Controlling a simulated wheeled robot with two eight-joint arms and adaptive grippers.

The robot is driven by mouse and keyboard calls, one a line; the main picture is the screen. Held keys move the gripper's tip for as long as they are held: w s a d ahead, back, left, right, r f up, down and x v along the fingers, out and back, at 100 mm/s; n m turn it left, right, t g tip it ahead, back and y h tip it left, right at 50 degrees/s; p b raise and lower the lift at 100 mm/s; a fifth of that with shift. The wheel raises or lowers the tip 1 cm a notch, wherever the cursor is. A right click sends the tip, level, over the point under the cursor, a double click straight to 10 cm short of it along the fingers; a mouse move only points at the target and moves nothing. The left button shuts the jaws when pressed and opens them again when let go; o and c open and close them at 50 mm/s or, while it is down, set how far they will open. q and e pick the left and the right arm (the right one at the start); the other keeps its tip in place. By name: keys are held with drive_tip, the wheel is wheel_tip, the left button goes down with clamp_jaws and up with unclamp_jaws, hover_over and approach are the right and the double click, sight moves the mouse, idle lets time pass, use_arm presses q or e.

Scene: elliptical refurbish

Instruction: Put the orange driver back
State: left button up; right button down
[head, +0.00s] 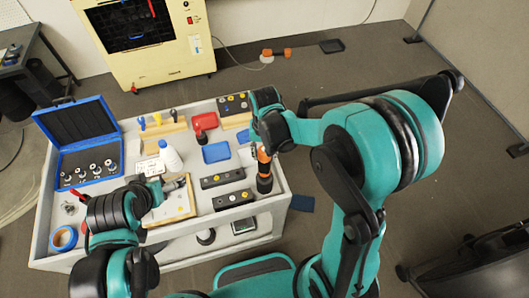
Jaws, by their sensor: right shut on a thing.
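The orange driver (263,172), orange with black parts, stands roughly upright at the right edge of the grey cart. My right gripper (267,148) reaches in from the right and is shut on its upper part. I cannot tell whether the driver's lower end touches the cart top. My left gripper (176,185) is low over the cart's front left, beside a tan board (178,207). Its fingers are too small and partly hidden to tell whether they are open.
The cart (284,183) carries a blue open case (83,142) with sockets, a white bottle (170,157), dark blocks (222,178), red and blue trays (215,153), and blue tape (63,239). A cream machine (150,45) stands behind.

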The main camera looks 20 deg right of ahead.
drive_tip(key=shift+f+b, duration=0.45)
drive_tip(key=shift+f, duration=0.05)
drive_tip(key=c, duration=0.8)
unclamp_jaws()
drive_tip(key=shift+c, duration=0.2)
drive_tip(key=shift+r, duration=0.1)
wheel_tip(320, 180, up, 12)
drive_tip(key=shift+f, duration=0.1)
